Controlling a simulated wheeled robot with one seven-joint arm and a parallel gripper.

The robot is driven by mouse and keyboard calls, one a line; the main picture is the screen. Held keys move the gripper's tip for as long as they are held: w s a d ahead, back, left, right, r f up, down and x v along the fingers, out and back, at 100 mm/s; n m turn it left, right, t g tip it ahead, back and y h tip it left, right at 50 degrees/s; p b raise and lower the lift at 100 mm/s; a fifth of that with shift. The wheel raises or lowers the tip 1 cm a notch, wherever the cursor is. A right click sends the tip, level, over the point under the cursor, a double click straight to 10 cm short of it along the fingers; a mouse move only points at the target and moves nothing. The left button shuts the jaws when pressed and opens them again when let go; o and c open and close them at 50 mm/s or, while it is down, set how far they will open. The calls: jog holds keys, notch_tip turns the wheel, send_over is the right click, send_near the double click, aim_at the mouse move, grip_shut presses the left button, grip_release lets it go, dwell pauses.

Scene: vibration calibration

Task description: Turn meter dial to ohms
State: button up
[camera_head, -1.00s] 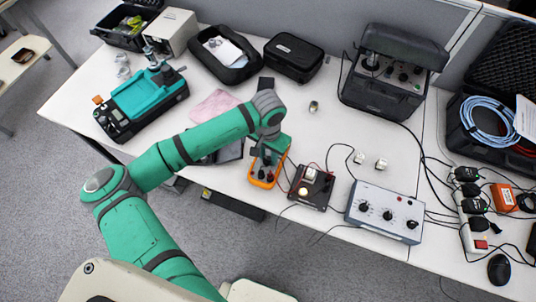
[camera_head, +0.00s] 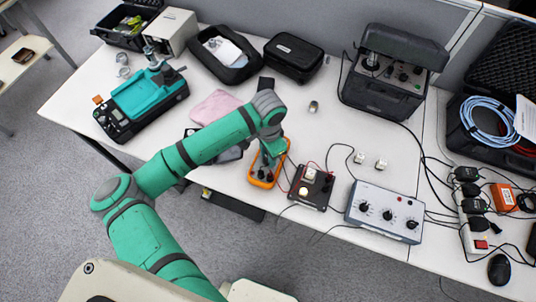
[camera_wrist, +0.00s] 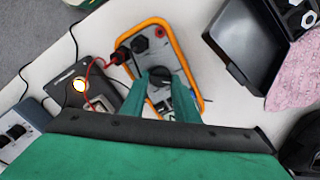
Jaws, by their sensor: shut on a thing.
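The meter (camera_head: 265,176) with an orange rim lies on the white table under my gripper. In the wrist view the meter (camera_wrist: 182,37) shows its jacks, with plugs and a red lead, at the upper end. Its round black dial (camera_wrist: 160,76) sits between the green fingertips of my gripper (camera_wrist: 161,80). My gripper (camera_head: 268,152) is shut on the dial, pointing down from above. The dial's markings and most of the meter's lower part are hidden by the fingers and palm.
A black board with a lit round lamp (camera_head: 304,192) stands right of the meter, wired to it. A grey-blue box with knobs (camera_head: 384,211) is further right. A dark open case (camera_wrist: 250,40) and a pink cloth (camera_head: 216,106) lie on the other side.

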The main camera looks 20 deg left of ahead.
jog(key=shift+m, duration=1.1)
jog(key=o, duration=1.1)
jog(key=shift+c, duration=0.2)
notch_tip(320, 180, up, 11)
jog(key=shift+f, duration=0.1)
